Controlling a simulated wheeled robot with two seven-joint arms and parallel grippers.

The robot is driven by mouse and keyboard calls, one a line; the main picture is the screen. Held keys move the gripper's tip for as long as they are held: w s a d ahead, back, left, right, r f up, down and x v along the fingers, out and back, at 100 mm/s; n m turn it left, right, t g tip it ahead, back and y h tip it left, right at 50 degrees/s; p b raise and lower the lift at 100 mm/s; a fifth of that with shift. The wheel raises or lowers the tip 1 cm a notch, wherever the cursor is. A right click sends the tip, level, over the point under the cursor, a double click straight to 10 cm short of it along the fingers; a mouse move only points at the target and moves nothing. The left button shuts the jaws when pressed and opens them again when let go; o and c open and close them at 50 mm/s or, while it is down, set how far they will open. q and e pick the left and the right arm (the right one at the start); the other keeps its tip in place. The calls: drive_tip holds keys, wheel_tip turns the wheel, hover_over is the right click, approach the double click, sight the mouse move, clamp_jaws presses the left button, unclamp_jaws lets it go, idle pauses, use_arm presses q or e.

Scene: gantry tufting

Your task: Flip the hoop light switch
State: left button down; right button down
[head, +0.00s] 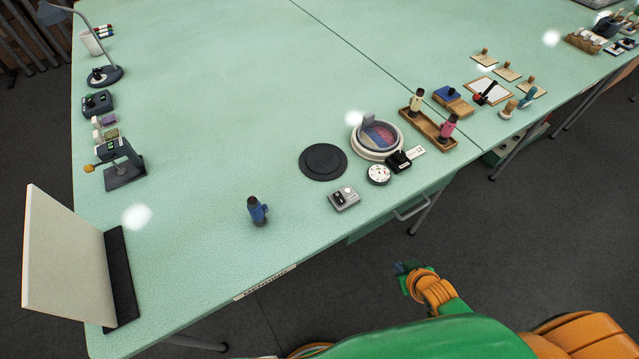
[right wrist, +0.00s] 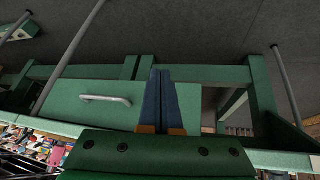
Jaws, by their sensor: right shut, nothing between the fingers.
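The hoop (head: 377,139), a round pale frame with a blue and red inside, sits near the table's front edge in the head view. A small grey box with knobs or switches (head: 344,198) lies in front of it, and a small black device with a white tag (head: 398,162) lies against its right side. I cannot tell which of them is the hoop light switch. My right gripper (head: 402,268) is off the table's front edge, below and right of these. Its blue fingers (right wrist: 162,100) are together and empty in the right wrist view. My left gripper is out of view.
A wooden tray with figures (head: 427,130) is to the right. A drawer handle (right wrist: 106,98) shows under the table.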

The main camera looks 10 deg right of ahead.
drive_tip(key=w+a+r+n+t+y, duration=0.1)
drive_tip(key=w+a+r, duration=0.1)
drive_tip(key=r, duration=0.5)
drive_tip(key=w+a+r+n+t+y, duration=0.1)
drive_tip(key=w+a+r+y, duration=0.1)
drive_tip(key=r, duration=0.6)
drive_tip(key=w+a+r+t+y, duration=0.1)
drive_tip(key=w+a+r+t, duration=0.1)
drive_tip(key=w+a+r, duration=0.2)
wheel_tip(320, 180, up, 3)
drive_tip(key=shift+a+r+n, duration=0.2)
drive_tip(key=shift+a+n, duration=0.2)
drive_tip(key=shift+a, duration=0.2)
drive_tip(key=shift+w+f, duration=0.1)
drive_tip(key=shift+w, duration=0.1)
drive_tip(key=b, duration=0.1)
hover_over(342, 203)
drive_tip(key=f, duration=0.5)
drive_tip(key=shift+s+d+f, duration=0.2)
drive_tip(key=shift+s+f, duration=0.05)
drive_tip(key=shift+s, duration=0.05)
drive_tip(key=f, duration=0.2)
drive_tip(key=shift+w+a+f, duration=0.15)
drive_tip(key=shift+w+f, duration=0.15)
drive_tip(key=shift+f, duration=0.05)
drive_tip(key=shift+f+b, duration=0.3)
drive_tip(key=shift+f, duration=0.3)
